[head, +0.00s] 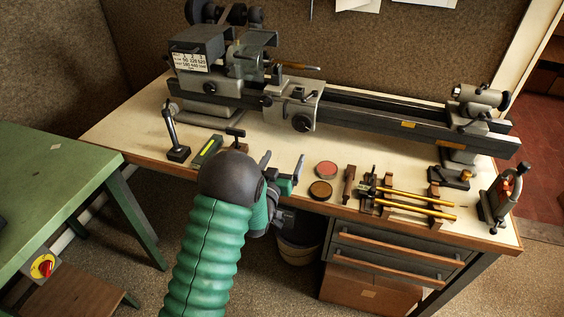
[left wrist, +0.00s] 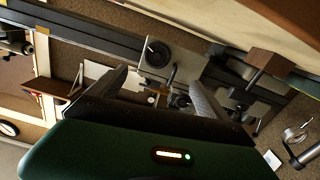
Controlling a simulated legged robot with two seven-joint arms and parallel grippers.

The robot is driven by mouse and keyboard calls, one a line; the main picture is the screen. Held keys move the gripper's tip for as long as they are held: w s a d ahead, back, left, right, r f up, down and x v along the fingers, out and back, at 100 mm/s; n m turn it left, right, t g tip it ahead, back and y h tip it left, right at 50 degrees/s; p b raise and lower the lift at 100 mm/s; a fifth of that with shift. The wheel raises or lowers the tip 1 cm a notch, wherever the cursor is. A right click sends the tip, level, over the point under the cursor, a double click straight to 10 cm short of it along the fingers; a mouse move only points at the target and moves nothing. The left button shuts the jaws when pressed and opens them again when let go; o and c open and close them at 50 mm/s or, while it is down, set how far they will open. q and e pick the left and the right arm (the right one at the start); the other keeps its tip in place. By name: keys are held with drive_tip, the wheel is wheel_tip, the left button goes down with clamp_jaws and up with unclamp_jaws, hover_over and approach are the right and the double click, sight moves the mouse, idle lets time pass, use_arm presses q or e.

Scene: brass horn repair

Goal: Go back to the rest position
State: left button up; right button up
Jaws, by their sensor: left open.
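My left gripper (head: 283,168) is over the front edge of the workbench (head: 140,128), its two fingers apart with nothing held between them. My green ribbed left arm comes up from the bottom of the head view. In the left wrist view the gripper (left wrist: 160,82) also shows spread, empty fingers, with the dark lathe bed (left wrist: 90,36) behind them. My right gripper is in neither view.
A lathe (head: 300,105) spans the back of the bench. A red tin (head: 326,169), an amber tin (head: 320,190) and brass tubes (head: 420,208) on wooden supports lie right of the gripper. A green table (head: 50,170) stands left; a bin (head: 298,250) is below.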

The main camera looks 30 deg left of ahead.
use_arm(q)
drive_tip(key=shift+w+f, duration=0.25)
drive_tip(key=shift+w, duration=0.1)
drive_tip(key=s+d+m+g+h+p, duration=0.1)
drive_tip(key=s+d+g, duration=0.4)
drive_tip(key=s, duration=0.5)
drive_tip(key=s+d+f+m+g+h+p, duration=0.1)
drive_tip(key=s+d+g, duration=0.4)
drive_tip(key=s, duration=0.5)
drive_tip(key=s+d+f+m+g+h+p, duration=0.1)
drive_tip(key=s+d+g, duration=0.4)
drive_tip(key=s, duration=0.5)
drive_tip(key=shift+m+h+p, duration=0.4)
drive_tip(key=shift+p, duration=0.45)
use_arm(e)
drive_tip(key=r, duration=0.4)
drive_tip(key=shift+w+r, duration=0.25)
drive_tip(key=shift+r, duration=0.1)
use_arm(q)
drive_tip(key=shift+s+d+r, duration=0.1)
drive_tip(key=shift+d, duration=0.05)
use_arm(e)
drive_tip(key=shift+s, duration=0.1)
use_arm(q)
drive_tip(key=shift+d, duration=0.1)
